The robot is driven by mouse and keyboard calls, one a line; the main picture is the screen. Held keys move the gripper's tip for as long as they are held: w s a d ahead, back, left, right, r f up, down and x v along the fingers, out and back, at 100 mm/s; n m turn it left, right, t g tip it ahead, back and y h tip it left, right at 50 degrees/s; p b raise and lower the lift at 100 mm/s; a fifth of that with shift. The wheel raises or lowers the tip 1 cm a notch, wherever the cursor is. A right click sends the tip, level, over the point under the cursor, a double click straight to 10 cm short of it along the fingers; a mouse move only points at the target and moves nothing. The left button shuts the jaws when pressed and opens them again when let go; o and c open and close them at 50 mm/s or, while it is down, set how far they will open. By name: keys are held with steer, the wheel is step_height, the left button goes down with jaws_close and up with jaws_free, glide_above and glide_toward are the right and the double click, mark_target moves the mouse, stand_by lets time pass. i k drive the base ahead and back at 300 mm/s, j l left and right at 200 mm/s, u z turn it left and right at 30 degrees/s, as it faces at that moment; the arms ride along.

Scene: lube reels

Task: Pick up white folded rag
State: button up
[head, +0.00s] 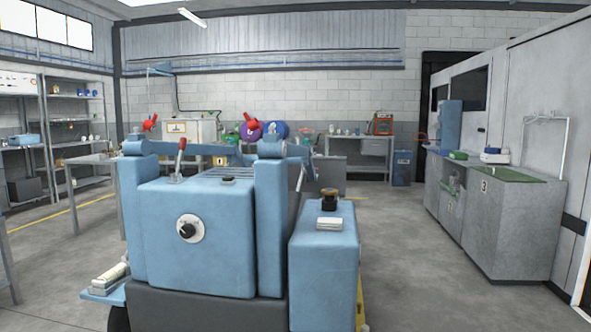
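A small white, flat, folded-looking item (330,223) lies on top of the blue box (324,262) at the right of the blue machine, just in front of a dark knob or cap (329,199). Another whitish, longer item (110,275) lies on a low blue side shelf (100,294) at the machine's lower left. Both are small here, and I cannot tell for sure which is the white folded rag. My gripper is not in view.
The large blue machine (200,238) fills the near middle. Open grey floor (425,270) lies to its right, up to a grey cabinet (507,228) along the right wall. Metal shelving (80,125) stands at the left. A workbench (360,145) stands at the back.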

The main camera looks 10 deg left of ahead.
mark_target(323, 223)
steer(key=i+l, duration=0.25)
steer(key=i, duration=0.2)
steer(key=i+l, duration=0.25)
steer(key=i, duration=0.2)
steer(key=i+l, duration=0.25)
steer(key=i, duration=0.2)
steer(key=i+l, duration=0.25)
steer(key=i, duration=0.2)
steer(key=i+j, duration=0.25)
steer(key=i, duration=0.15)
steer(key=u, duration=0.05)
